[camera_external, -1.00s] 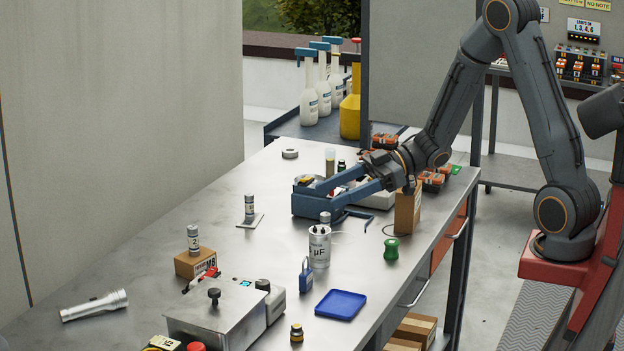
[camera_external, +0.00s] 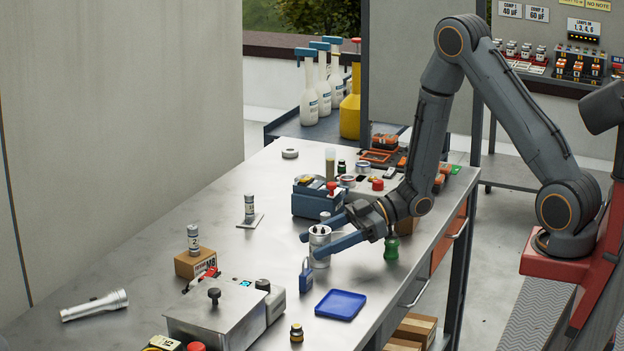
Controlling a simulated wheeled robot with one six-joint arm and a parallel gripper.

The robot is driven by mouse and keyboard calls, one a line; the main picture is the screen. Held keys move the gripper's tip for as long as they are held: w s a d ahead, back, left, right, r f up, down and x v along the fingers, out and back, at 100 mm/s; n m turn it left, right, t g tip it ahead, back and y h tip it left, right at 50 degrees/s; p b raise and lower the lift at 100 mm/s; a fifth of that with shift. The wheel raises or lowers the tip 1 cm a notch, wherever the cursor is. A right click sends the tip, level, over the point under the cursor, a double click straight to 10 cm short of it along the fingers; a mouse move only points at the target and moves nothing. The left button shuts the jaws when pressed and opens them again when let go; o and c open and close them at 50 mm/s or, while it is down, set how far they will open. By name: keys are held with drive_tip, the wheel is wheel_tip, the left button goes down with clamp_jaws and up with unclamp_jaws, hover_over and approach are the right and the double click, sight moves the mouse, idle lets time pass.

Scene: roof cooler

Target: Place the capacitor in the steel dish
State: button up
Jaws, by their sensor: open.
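The capacitor (camera_external: 320,241) is a silver can with dark terminals on top, upright on the steel bench. My gripper (camera_external: 312,245) is open around it: one blue finger passes behind the can and the other in front, low over the bench. The front finger hides part of the can and its label. I cannot tell whether the fingers touch it. I cannot clearly make out the steel dish; a small round silver dish (camera_external: 347,181) lies farther back, beside a blue box.
A blue tray (camera_external: 341,304), a blue padlock (camera_external: 307,278) and a green spool (camera_external: 391,248) are close to my gripper. A grey metal box (camera_external: 215,312) stands in front. A small cylinder (camera_external: 249,205) stands on a plate at left. Bare bench lies left of the capacitor.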

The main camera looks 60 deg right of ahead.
sight(310, 245)
drive_tip(key=shift+p+x, duration=0.4)
drive_tip(key=shift+x, duration=1.55)
drive_tip(key=c, duration=1.3)
drive_tip(key=shift+r, duration=0.1)
drive_tip(key=shift+c, duration=0.4)
drive_tip(key=shift+r, duration=0.1)
